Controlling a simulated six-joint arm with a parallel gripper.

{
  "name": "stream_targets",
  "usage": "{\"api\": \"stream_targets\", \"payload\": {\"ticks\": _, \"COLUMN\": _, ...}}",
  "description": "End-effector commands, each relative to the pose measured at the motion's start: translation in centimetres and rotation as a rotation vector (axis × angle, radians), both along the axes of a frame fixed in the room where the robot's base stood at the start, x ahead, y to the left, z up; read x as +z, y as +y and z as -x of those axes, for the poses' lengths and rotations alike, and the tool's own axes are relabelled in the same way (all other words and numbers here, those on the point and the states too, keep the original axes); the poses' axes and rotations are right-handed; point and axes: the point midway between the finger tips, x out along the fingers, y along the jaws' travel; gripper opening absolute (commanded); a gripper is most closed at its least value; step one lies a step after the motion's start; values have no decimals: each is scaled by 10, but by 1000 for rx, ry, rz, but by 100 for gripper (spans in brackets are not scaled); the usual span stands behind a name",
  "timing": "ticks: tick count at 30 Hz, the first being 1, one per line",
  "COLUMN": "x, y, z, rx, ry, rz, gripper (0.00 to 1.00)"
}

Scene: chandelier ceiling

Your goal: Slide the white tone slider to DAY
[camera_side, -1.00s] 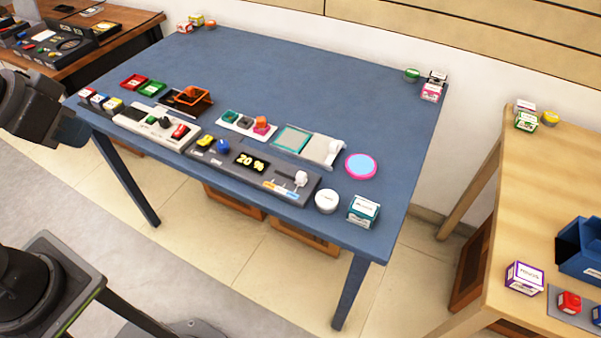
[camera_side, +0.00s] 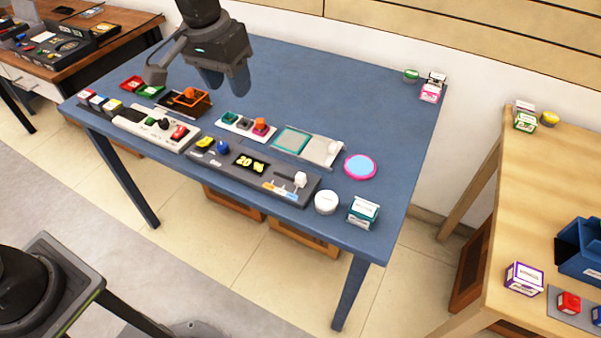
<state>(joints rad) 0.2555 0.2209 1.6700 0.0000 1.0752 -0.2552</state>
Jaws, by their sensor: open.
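The white tone slider (camera_side: 300,179) is a small white knob at the right end of a dark grey control panel (camera_side: 225,173) near the front edge of the blue table. Coloured labels, orange and blue among them, lie just left of and below the knob; their words are too small to read. The panel also carries a yellow switch, a blue knob and a small display with yellow marks. My gripper (camera_side: 226,90) hangs over the back left part of the table, fingers down. It is open and empty, well away from the slider, up and to its left.
Left of the panel is a white control box (camera_side: 157,130) with a red switch. Behind it are an orange bin (camera_side: 194,98) and a white tray (camera_side: 248,126) of small blocks. A white round tub (camera_side: 327,202) and a green-white box (camera_side: 363,211) stand right of the slider.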

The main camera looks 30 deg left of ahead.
Motion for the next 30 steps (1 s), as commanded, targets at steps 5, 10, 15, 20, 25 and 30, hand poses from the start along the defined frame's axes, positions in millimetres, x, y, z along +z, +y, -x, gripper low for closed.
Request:
{"api": "stream_targets", "payload": {"ticks": 5, "x": -52, "y": -47, "z": -43, "rx": -5, "ry": 89, "rz": -18, "gripper": 47}}
{"api": "stream_targets", "payload": {"ticks": 10, "x": -96, "y": -80, "z": -64, "rx": -3, "ry": 143, "rz": -34, "gripper": 47}}
{"api": "stream_targets", "payload": {"ticks": 15, "x": -118, "y": -95, "z": -71, "rx": 0, "ry": 167, "rz": -43, "gripper": 47}}
{"api": "stream_targets", "payload": {"ticks": 20, "x": -130, "y": -97, "z": -71, "rx": 1, "ry": 172, "rz": -45, "gripper": 47}}
{"api": "stream_targets", "payload": {"ticks": 25, "x": -158, "y": -97, "z": -71, "rx": 1, "ry": 175, "rz": -46, "gripper": 47}}
{"api": "stream_targets", "payload": {"ticks": 30, "x": -193, "y": -97, "z": -71, "rx": 0, "ry": 175, "rz": -46, "gripper": 47}}
